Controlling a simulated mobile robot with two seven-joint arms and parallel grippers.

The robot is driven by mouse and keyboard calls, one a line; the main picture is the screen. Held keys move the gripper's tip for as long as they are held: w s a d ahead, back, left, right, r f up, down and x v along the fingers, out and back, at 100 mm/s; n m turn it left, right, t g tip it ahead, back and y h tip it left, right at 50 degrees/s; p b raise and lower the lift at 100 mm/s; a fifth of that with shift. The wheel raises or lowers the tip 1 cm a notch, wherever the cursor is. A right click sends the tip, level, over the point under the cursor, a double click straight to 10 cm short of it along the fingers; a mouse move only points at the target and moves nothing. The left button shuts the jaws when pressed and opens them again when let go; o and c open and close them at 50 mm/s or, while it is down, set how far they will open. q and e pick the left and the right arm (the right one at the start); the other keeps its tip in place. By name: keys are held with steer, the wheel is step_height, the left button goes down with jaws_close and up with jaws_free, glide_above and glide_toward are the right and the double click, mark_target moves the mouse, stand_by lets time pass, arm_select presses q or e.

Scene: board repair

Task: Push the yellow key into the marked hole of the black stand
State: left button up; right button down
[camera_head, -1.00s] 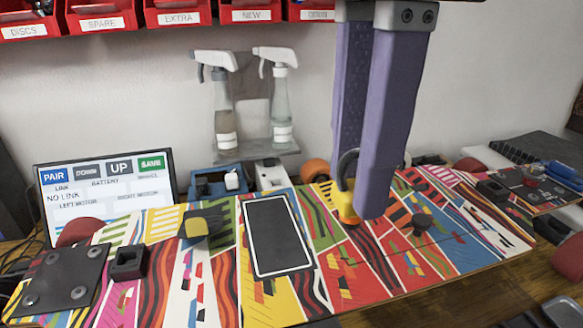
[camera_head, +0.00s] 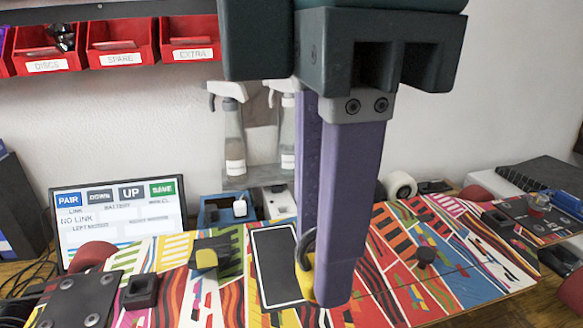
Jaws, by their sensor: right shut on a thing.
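My right gripper (camera_head: 320,285) comes down from the top and is shut on the yellow key (camera_head: 306,282), a yellow piece with a dark curved loop. The fingers hide much of the key. It is beside the right edge of the dark panel; I cannot tell whether it touches the board. A small black stand (camera_head: 140,291) with a square opening is on the left part of the board. Another black block (camera_head: 212,252) with a yellow part stands between it and the panel. I cannot make out which hole is marked. My left gripper is not in view.
The colourful board (camera_head: 395,285) fills the table's middle. A white-framed dark panel (camera_head: 277,265) lies on it. A black plate (camera_head: 75,303) is at front left, a black knob (camera_head: 425,257) at right. A screen (camera_head: 118,215), spray bottles (camera_head: 235,140) and red bins (camera_head: 122,55) are behind.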

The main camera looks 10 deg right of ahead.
steer(key=s+a+p, duration=0.3)
steer(key=s+a, duration=0.1)
steer(key=a, duration=0.2)
steer(key=shift+s+a, duration=0.15)
steer(key=shift+a, duration=0.15)
stand_by(0.3)
steer(key=shift+f+b, duration=5.65)
steer(key=shift+f, duration=6)
